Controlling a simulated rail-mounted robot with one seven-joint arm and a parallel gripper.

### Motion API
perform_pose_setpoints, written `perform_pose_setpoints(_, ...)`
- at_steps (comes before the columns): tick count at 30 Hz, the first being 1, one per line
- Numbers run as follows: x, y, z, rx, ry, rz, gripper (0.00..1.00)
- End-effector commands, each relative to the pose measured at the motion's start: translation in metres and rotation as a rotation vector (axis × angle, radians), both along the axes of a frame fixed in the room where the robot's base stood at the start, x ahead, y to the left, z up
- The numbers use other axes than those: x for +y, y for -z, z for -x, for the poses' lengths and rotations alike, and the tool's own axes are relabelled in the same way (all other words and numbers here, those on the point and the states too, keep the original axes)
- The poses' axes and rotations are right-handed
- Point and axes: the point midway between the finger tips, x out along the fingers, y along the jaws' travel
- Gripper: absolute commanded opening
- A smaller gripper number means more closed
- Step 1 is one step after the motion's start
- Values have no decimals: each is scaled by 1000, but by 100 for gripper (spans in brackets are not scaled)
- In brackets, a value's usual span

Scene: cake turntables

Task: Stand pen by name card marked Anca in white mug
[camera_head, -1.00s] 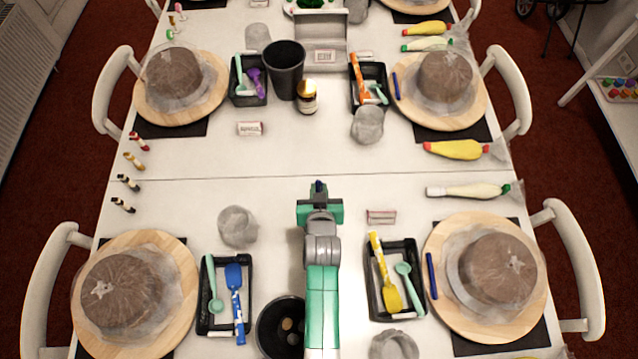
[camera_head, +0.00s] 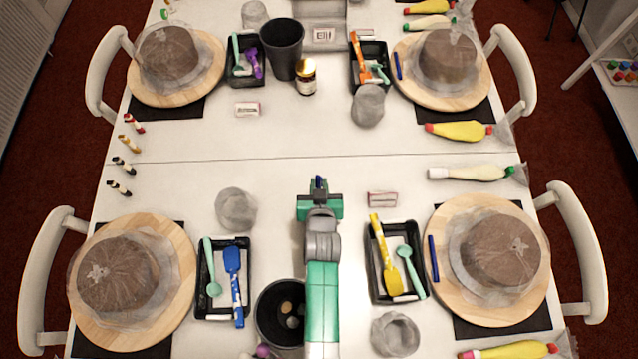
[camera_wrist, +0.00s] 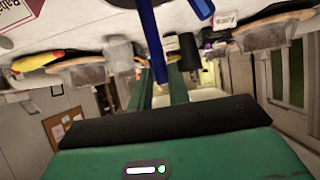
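My gripper (camera_head: 320,190) is above the middle of the table, pointing away from me. In the wrist view, a long blue pen (camera_wrist: 150,40) runs between its two fingers (camera_wrist: 160,90), which are shut on it; only its dark tip shows in the head view. A small white name card (camera_head: 382,198) lies to the right of my gripper; another (camera_head: 247,109) lies farther back on the left. Their writing is too small to read in the head view. Pale grey see-through cup shapes stand at the places, one (camera_head: 236,207) left of my gripper; I cannot tell which is the white mug.
Another blue pen (camera_head: 434,258) lies on the near right wooden turntable (camera_head: 440,290). Black trays with tools (camera_head: 372,290) flank my arm. A dark bin (camera_head: 262,318) stands left of it. A brown bottle (camera_head: 306,84) stands farther back.

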Motion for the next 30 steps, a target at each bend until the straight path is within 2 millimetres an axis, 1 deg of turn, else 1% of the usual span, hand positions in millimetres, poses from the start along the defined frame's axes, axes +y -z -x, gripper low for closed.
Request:
perform_pose_setpoints(1, 0, 0, 0, 0, 0, 0, 28)
perform_pose_setpoints(3, 0, 0, 0, 0, 0, 0, 42)
perform_pose_setpoints(12, 0, -1, 3, 1, 0, 0, 42)
perform_pose_setpoints(14, 0, -5, 9, 1, 0, -1, 42)
perform_pose_setpoints(18, -1, -19, 35, 1, 0, -1, 42)
perform_pose_setpoints(22, -2, -30, 56, 0, 0, -1, 42)
perform_pose_setpoints(25, -2, -35, 65, 1, 0, -1, 42)
perform_pose_setpoints(30, -2, -38, 69, 0, 0, 0, 42)
